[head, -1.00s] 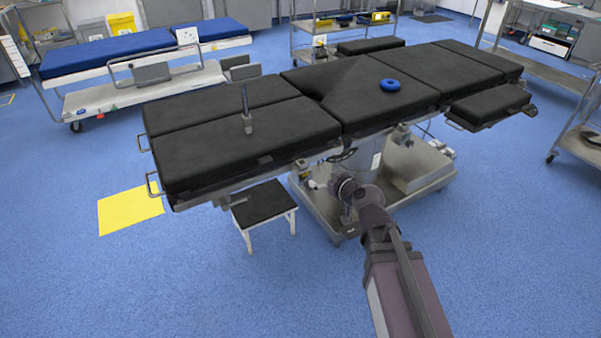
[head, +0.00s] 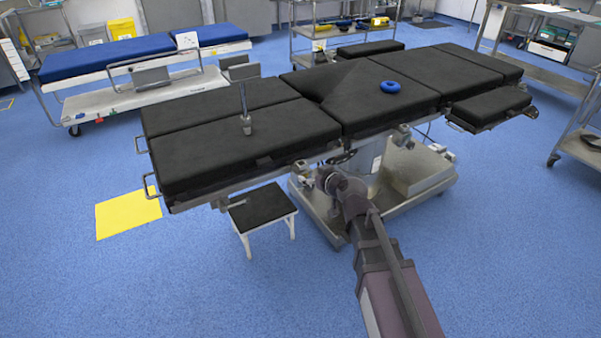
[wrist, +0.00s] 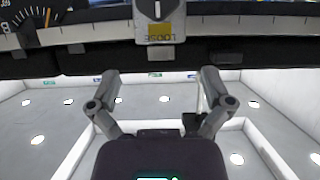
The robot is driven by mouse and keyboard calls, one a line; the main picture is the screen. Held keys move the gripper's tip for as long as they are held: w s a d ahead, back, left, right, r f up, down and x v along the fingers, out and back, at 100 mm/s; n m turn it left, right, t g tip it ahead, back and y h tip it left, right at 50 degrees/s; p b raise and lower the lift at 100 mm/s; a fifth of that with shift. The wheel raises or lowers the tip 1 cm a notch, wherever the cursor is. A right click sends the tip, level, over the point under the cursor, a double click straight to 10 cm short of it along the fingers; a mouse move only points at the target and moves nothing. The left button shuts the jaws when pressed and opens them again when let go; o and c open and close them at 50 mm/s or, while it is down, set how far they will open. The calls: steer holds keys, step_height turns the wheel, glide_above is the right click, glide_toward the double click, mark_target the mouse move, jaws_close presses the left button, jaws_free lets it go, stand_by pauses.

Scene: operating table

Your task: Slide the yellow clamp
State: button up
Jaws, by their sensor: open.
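A grey clamp block with a yellow label (wrist: 160,30) sits on the dark rail at the top middle of the wrist view. The label reads LOOSE and appears upside down. My gripper (wrist: 159,74) is open, its two fingers spread left and right just below the block, with nothing between them. In the head view, my arm reaches from the bottom right to the near side of the operating table (head: 245,145). There the gripper tip is hard to make out, and I cannot tell the yellow label.
A black stool (head: 263,207) stands left of my arm under the table. The table's metal base (head: 420,172) is close on the right. A blue ring (head: 389,86) lies on the table pads. Open floor lies in front. A dial scale (wrist: 37,18) shows at the upper left of the wrist view.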

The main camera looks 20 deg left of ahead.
mark_target(304, 170)
steer(key=b+x, duration=0.2)
steer(key=x, duration=0.5)
steer(key=shift+w+a+f, duration=0.1)
steer(key=shift+f, duration=0.05)
steer(key=c, duration=1.2)
